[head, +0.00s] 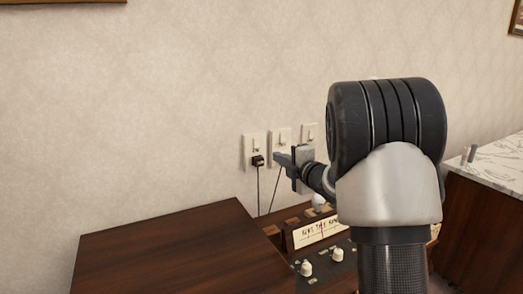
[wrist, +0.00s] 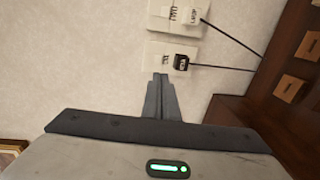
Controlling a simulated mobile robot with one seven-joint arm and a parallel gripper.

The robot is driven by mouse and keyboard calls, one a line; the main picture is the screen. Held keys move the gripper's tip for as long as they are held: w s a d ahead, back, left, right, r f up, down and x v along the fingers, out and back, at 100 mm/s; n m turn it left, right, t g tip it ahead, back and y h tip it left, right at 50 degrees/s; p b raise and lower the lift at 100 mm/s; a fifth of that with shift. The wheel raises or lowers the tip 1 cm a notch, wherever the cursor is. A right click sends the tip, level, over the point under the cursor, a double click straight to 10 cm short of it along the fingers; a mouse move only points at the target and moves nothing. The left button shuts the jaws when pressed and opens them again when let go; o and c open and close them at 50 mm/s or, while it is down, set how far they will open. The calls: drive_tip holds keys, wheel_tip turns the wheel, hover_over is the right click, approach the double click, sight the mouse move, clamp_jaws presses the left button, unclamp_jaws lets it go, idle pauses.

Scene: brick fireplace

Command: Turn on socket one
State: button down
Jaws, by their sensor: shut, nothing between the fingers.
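Three pale wall plates are in a row on the wall in the head view: left (head: 251,142), middle (head: 275,134) and right (head: 309,130). A black plug (head: 258,161) with a hanging cord sits in the left plate. In the wrist view the black plug (wrist: 181,61) is on one plate (wrist: 153,57), and a white plug (wrist: 193,16) is on the plate beside it. My gripper (head: 277,157) is shut and empty, pointing at the wall. In the wrist view its tips (wrist: 160,76) are just below the black plug's plate; contact cannot be told. No number one is readable.
A dark wooden cabinet (head: 170,250) stands below at left. A radio-like device (head: 318,232) with knobs is below my arm. A marble-topped cabinet (head: 490,160) is at right. The wall above the plates is clear.

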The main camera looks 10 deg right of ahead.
sight(257, 147)
drive_tip(key=b+x, duration=0.1)
drive_tip(key=x, duration=1.1)
drive_tip(key=shift+w+a+f, duration=0.1)
drive_tip(key=shift+w+a, duration=0.05)
drive_tip(key=shift+w, duration=0.25)
drive_tip(key=shift+w, duration=0.15)
drive_tip(key=shift+f, duration=0.15)
